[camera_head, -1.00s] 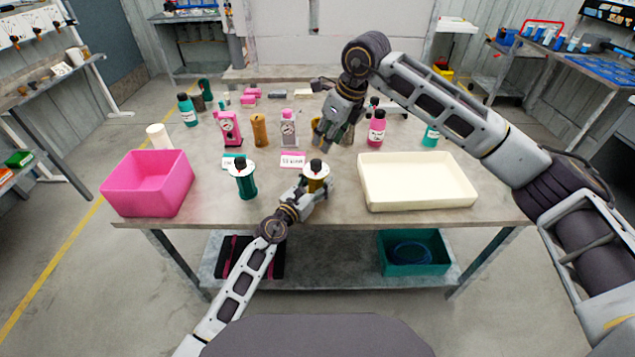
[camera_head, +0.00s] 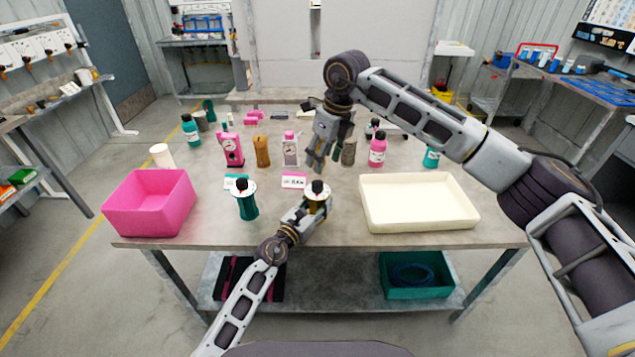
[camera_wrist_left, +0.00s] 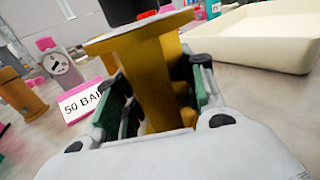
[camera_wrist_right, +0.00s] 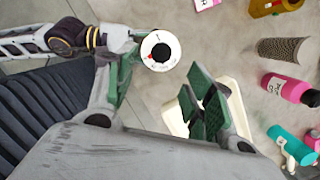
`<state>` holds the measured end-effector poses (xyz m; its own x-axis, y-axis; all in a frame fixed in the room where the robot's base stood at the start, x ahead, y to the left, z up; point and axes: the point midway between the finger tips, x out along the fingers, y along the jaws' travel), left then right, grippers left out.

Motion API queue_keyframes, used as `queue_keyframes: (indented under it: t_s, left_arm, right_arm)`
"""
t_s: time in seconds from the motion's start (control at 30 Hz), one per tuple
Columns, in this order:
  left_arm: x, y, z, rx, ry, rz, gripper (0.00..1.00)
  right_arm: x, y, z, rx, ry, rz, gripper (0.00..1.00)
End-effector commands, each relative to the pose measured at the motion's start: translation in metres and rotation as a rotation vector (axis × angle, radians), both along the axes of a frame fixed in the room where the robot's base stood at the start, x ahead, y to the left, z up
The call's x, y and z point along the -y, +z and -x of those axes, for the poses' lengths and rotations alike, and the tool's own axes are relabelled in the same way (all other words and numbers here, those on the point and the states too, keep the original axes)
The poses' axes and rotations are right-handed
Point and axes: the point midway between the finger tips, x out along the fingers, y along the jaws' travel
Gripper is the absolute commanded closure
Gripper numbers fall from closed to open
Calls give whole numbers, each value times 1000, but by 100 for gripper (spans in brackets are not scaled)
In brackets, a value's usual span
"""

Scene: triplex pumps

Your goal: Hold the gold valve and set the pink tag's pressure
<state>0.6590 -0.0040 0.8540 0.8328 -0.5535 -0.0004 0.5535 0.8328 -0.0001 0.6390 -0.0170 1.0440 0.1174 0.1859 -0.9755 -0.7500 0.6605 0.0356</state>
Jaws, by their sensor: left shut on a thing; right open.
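The gold valve (camera_wrist_left: 153,75) stands upright in the left wrist view, with a white dial disc and a black knob on top. My left gripper (camera_head: 316,206) is shut around its body. The dial, black knob and a red mark show from above in the right wrist view (camera_wrist_right: 160,52). My right gripper (camera_wrist_right: 160,85) is open and empty above the table, behind the valve in the head view (camera_head: 318,166). The pink-edged tag (camera_head: 293,181) lies just behind the valve; in the left wrist view it reads 50 BAR (camera_wrist_left: 80,101).
A teal valve (camera_head: 244,200) with a teal tag stands left of the gold one. A pink bin (camera_head: 150,205) is at left and a cream tray (camera_head: 420,225) at right. Gauges (camera_head: 290,150) and bottles (camera_head: 377,150) stand behind.

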Motion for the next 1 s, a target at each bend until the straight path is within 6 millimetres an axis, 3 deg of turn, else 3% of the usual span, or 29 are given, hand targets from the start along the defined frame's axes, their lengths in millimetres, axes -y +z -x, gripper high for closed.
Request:
queue_keyframes:
  t_s: [0.47, 1.0]
  left_arm:
    - [0, 0, 0, 0, 1, 0, 97]
    - [0, 0, 0, 0, 1, 0, 97]
  right_arm:
    - [-16, 17, -12, -108, -91, 143, 47]
    - [-17, 24, -14, -130, -122, 180, 47]
